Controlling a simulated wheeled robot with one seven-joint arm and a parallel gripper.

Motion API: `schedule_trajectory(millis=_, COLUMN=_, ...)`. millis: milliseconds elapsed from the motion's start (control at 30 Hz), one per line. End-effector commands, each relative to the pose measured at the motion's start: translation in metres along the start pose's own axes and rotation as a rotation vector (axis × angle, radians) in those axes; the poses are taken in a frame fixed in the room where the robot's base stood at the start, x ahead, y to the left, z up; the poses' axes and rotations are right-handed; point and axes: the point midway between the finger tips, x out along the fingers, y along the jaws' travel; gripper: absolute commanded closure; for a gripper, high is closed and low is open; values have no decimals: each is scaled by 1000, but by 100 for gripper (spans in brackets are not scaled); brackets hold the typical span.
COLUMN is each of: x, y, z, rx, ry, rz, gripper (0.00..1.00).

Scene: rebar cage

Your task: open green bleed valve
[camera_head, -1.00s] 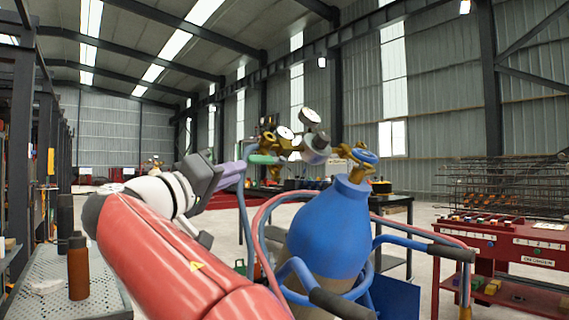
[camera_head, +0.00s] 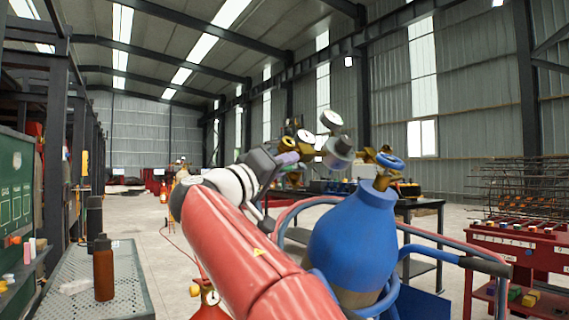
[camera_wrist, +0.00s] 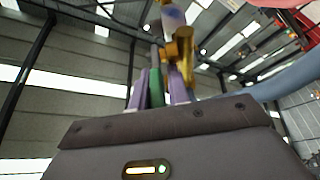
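The green bleed valve handle (camera_wrist: 156,89) lies between the two purple fingers of my gripper (camera_wrist: 157,92) in the wrist view, and the fingers look closed against its sides. A brass valve body (camera_wrist: 180,52) rises just beyond the fingertips. In the head view my gripper (camera_head: 285,159) is at the left of the brass regulator and its round gauges (camera_head: 331,121). The green handle is mostly hidden there. The blue gas cylinder (camera_head: 352,245) stands below and right, with a blue handwheel (camera_head: 390,161) on top.
A perforated metal table (camera_head: 120,270) with dark and brown bottles stands at the left. A red bench (camera_head: 520,245) with rebar above it is at the right. Hoses and the cart's blue rails surround the cylinder. Open floor lies behind at centre left.

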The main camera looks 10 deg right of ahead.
Motion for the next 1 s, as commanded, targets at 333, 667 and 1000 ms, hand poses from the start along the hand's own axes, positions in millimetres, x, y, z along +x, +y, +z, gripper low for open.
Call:
schedule_trajectory(millis=333, x=0, y=0, z=0, rx=0, ry=-1, rz=0, gripper=100)
schedule_trajectory(millis=667, x=-1, y=-1, z=1, rx=0, ry=3, rz=0, gripper=100)
schedule_trajectory(millis=1000, x=-4, y=-4, z=9, rx=3, ry=110, rz=1, gripper=100)
